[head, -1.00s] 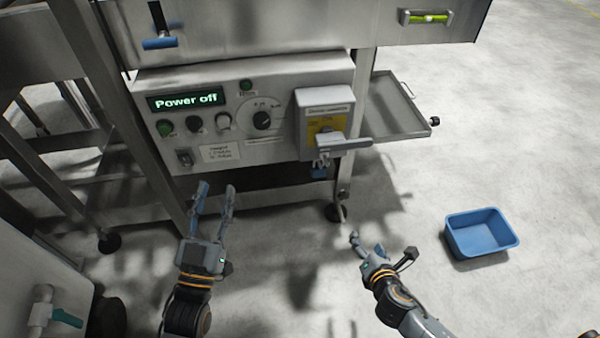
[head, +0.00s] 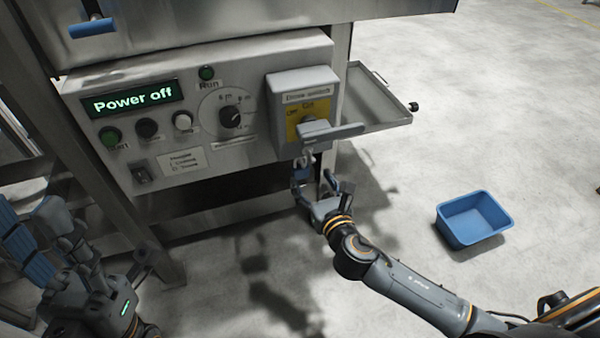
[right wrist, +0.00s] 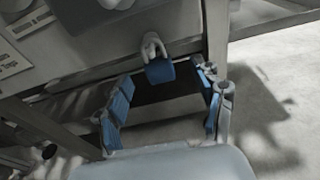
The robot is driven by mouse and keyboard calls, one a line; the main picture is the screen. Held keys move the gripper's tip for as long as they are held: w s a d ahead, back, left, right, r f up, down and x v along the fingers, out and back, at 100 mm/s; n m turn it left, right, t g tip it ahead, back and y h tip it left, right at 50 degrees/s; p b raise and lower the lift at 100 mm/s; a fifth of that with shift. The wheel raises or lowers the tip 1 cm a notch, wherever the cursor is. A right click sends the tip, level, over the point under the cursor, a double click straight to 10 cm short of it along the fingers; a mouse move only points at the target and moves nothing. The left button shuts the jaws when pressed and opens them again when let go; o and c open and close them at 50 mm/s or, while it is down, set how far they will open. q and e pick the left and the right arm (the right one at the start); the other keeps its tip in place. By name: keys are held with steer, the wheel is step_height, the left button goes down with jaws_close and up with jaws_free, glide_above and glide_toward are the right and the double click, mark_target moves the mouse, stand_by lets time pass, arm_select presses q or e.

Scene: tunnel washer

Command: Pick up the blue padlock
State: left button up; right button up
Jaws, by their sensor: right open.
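The blue padlock (right wrist: 160,70) hangs from a grey hasp under the switch box, seen in the right wrist view. In the head view it is hard to tell apart from my gripper's blue pads. My right gripper (right wrist: 165,104) is open, its blue-padded fingers spread to either side just short of the padlock, with nothing held. In the head view my right gripper (head: 315,185) is just below the switch handle. My left gripper (head: 38,235) is at the left edge, fingers apart and empty, far from the padlock.
The switch box (head: 302,105) has a grey handle (head: 335,132) jutting out just above my right gripper. The control panel display (head: 132,96) reads "Power off". A metal tray (head: 372,98) sticks out at right. A blue bin (head: 473,220) stands on otherwise open floor.

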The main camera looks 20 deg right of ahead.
mark_target(302, 171)
steer(key=w+f+b, duration=0.2)
steer(key=w, duration=0.1)
steer(key=shift+a, duration=0.4)
steer(key=shift+w+f+b, duration=0.15)
steer(key=shift+w+b, duration=0.4)
steer(key=shift+w, duration=0.7)
steer(key=c, duration=1.3)
steer(key=shift+r, duration=0.2)
